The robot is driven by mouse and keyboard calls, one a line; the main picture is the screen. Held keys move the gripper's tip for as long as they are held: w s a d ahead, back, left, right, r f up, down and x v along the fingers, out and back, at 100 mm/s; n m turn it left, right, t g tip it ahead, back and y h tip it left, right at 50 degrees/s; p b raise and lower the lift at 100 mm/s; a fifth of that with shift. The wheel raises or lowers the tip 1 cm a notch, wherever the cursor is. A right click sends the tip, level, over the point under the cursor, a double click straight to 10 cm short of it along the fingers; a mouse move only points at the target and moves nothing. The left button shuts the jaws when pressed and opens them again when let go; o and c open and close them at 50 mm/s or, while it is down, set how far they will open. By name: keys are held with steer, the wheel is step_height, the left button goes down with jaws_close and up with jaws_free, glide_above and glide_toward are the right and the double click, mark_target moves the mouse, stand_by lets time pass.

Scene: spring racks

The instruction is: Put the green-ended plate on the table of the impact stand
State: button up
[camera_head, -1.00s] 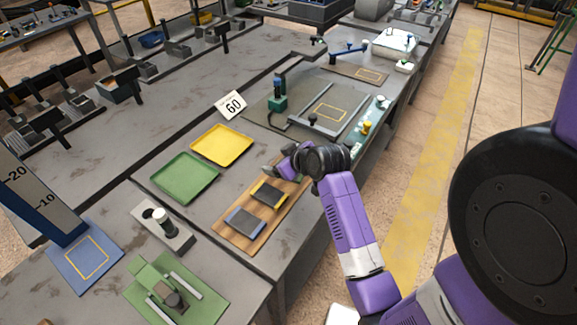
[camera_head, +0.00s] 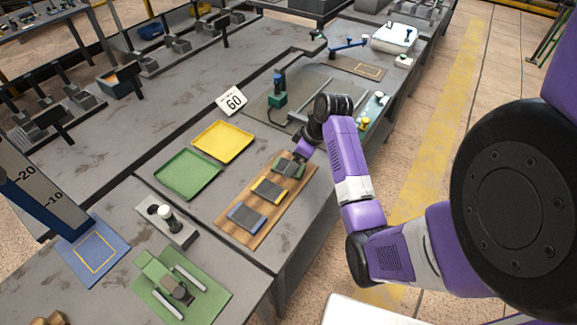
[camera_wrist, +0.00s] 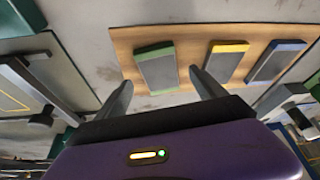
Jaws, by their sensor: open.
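The green-ended plate (camera_head: 288,167) is a dark grey plate with green ends. It lies at the far end of a wooden board (camera_head: 238,233) on the bench. In the wrist view the plate (camera_wrist: 158,70) shows ahead of the gap between my fingers, apart from them. My gripper (camera_wrist: 160,92) is open and empty, and in the head view it hangs beside the plate, partly hidden by my wrist. A blue base with a yellow square (camera_head: 94,252) stands under a scaled column. A grey bed with a yellow square (camera_head: 330,108) lies between two rails. I cannot tell which is the impact stand.
A yellow-ended plate (camera_head: 268,191) and a blue-ended plate (camera_head: 246,217) lie on the same board. Green (camera_head: 187,175) and yellow (camera_head: 222,141) trays lie to its left. A green fixture (camera_head: 180,287) is at the front.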

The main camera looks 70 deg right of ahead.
steer(key=shift+x, duration=1.4)
steer(key=shift+w, duration=0.1)
steer(key=shift+c, duration=0.4)
steer(key=shift+r, duration=0.1)
jaws_close()
